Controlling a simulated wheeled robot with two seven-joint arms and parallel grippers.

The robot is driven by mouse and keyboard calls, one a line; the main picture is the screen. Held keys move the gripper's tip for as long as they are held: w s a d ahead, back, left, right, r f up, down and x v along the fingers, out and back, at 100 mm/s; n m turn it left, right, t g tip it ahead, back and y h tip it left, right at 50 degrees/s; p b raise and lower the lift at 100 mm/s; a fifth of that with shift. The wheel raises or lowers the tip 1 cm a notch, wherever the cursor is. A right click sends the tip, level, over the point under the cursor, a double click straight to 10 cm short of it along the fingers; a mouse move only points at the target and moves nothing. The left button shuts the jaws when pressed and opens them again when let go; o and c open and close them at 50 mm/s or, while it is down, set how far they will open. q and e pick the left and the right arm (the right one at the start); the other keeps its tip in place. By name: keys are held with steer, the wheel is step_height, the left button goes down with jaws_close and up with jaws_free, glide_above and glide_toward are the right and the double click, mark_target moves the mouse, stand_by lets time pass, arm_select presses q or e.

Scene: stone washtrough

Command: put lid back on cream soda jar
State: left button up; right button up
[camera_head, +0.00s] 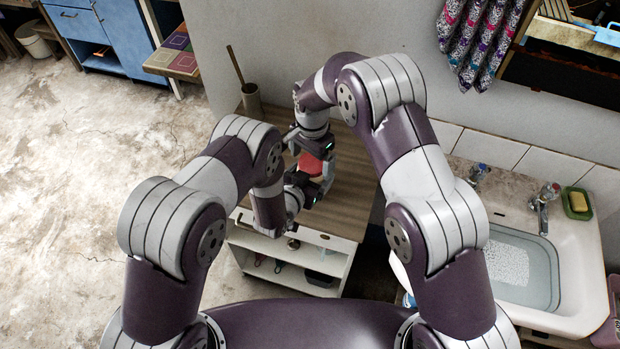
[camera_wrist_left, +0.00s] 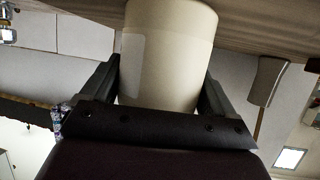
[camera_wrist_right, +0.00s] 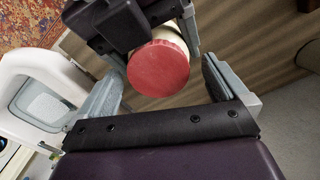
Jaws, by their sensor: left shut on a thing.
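The jar (camera_wrist_left: 168,55) is a cream-coloured cylinder with a paler label patch in the left wrist view. My left gripper (camera_wrist_left: 163,92) is shut on its sides. Whether the jar touches the wooden top is unclear. A round red lid (camera_wrist_right: 159,68) shows in the right wrist view, covering the end of the jar, whose cream side (camera_wrist_right: 170,36) shows behind it. Whether it is fully seated is unclear. My right gripper (camera_wrist_right: 162,76) is open, its fingers either side of the lid with gaps. In the head view the red lid (camera_head: 309,164) lies between both grippers; the jar is mostly hidden.
A small cabinet with a wooden top (camera_head: 340,205) stands below my grippers. A cup (camera_head: 251,98) holding a stick stands at its back left. A filled sink (camera_head: 520,268) is at right, with taps and a soap dish (camera_head: 577,204). The cabinet top's right side is clear.

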steer(key=shift+r, duration=0.1)
step_height(320, 180, up, 7)
steer(key=shift+r, duration=0.2)
arm_select(q)
steer(key=o, duration=1.8)
steer(key=b+v, duration=0.1)
steer(key=v, duration=1.1)
steer(key=shift+s+a+r+b, duration=0.2)
steer(key=shift+s+b, duration=0.05)
steer(key=shift+b, duration=0.05)
arm_select(e)
steer(key=shift+f, duration=0.85)
